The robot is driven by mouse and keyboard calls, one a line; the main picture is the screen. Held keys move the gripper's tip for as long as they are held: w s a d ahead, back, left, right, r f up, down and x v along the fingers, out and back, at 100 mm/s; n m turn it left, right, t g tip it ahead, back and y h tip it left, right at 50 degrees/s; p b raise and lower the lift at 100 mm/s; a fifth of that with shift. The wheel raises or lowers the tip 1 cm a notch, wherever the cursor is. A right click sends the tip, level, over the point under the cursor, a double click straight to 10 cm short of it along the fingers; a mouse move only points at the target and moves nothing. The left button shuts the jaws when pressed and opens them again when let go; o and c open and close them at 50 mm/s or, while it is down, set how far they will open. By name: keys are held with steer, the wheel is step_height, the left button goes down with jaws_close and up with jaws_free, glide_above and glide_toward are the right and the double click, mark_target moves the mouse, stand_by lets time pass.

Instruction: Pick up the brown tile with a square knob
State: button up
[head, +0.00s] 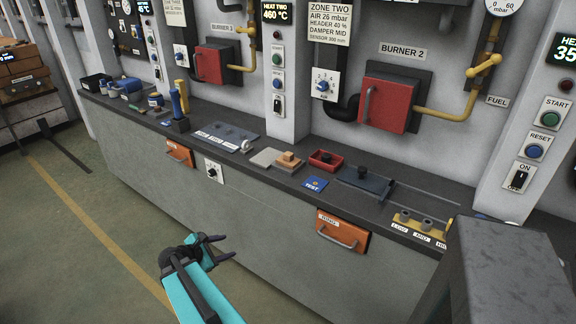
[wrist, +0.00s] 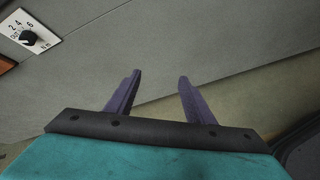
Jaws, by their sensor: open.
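The brown tile with a square knob (head: 287,161) sits on the dark counter ledge in the head view, near the middle. It lies between a flat beige tile (head: 265,157) and a red tray (head: 326,161). My gripper (head: 229,247) is open and empty, low in front of the counter's grey front face, well below and to the left of the tile. In the wrist view my gripper (wrist: 158,92) shows two dark, spread fingers with nothing between them. The tile is not in the wrist view.
The counter ledge also holds a blue TEST card (head: 315,184), a dark slider plate (head: 365,181) and a grey labelled panel (head: 226,135). Orange drawers with handles, one marked RING (head: 342,231), and a dial (head: 213,171) are on the front face. The floor before it is clear.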

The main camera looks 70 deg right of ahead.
steer(key=s+d+r+n+g+h+b, duration=0.1)
steer(key=s+d+r+n+h, duration=0.15)
steer(key=d+r, duration=0.9)
steer(key=n+g+h+b, duration=0.1)
steer(key=n+h, duration=0.2)
steer(key=h, duration=0.1)
glide_toward(286, 155)
steer(key=shift+v, duration=0.85)
steer(key=shift+d, duration=0.15)
steer(key=shift+p+x, duration=0.55)
steer(key=shift+x, duration=3.6)
steer(key=shift+s+d, duration=0.1)
steer(key=shift+p+x, duration=0.8)
steer(key=shift+x, duration=1.75)
steer(key=shift+f, duration=0.1)
steer(key=shift+s, duration=0.1)
steer(key=c, duration=1.2)
